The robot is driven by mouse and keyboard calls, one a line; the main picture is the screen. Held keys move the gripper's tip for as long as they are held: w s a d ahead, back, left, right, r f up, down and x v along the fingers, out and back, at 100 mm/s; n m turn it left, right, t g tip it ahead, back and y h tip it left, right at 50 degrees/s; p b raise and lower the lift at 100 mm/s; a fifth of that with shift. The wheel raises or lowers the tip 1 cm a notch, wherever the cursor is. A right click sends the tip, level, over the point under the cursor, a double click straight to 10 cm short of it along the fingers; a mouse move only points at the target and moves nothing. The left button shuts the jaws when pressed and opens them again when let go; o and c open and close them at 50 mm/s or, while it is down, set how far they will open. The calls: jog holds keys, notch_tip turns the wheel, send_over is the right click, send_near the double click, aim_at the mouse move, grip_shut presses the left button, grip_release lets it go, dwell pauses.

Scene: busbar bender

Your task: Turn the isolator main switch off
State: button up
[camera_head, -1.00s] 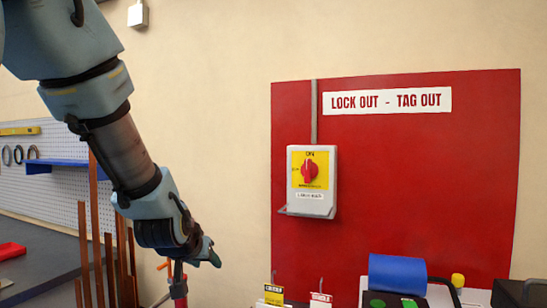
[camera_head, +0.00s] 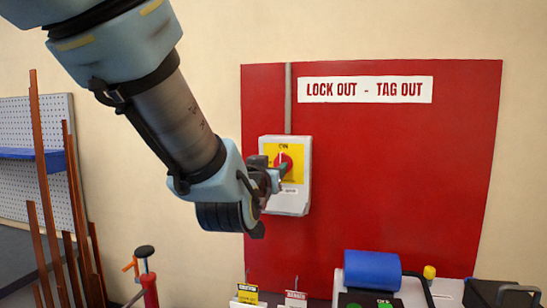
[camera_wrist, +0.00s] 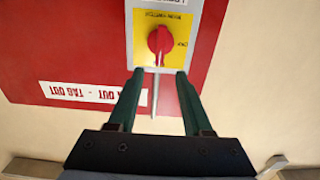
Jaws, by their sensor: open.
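The isolator is a pale grey box (camera_head: 300,200) on the red lock-out board, with a yellow plate (camera_head: 297,150) and a red rotary knob (camera_head: 287,159). In the head view my gripper (camera_head: 281,172) is in front of the box and partly hides the knob. In the wrist view the picture is upside down; the red knob (camera_wrist: 159,40) sits just beyond and between the tips of my open gripper (camera_wrist: 158,72). Its two green fingers are apart with nothing between them but the grey conduit behind. The knob's handle lies along the vertical of the wrist picture.
The red board (camera_head: 400,190) carries a "LOCK OUT - TAG OUT" sign (camera_head: 365,89). Below stand a blue cylinder (camera_head: 372,270), tags (camera_head: 248,293) and a black box (camera_head: 500,293).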

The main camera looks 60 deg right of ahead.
aim_at(280, 160)
jog(key=p+x, duration=0.4)
jog(key=x, duration=0.5)
grip_shut()
dwell(0.4)
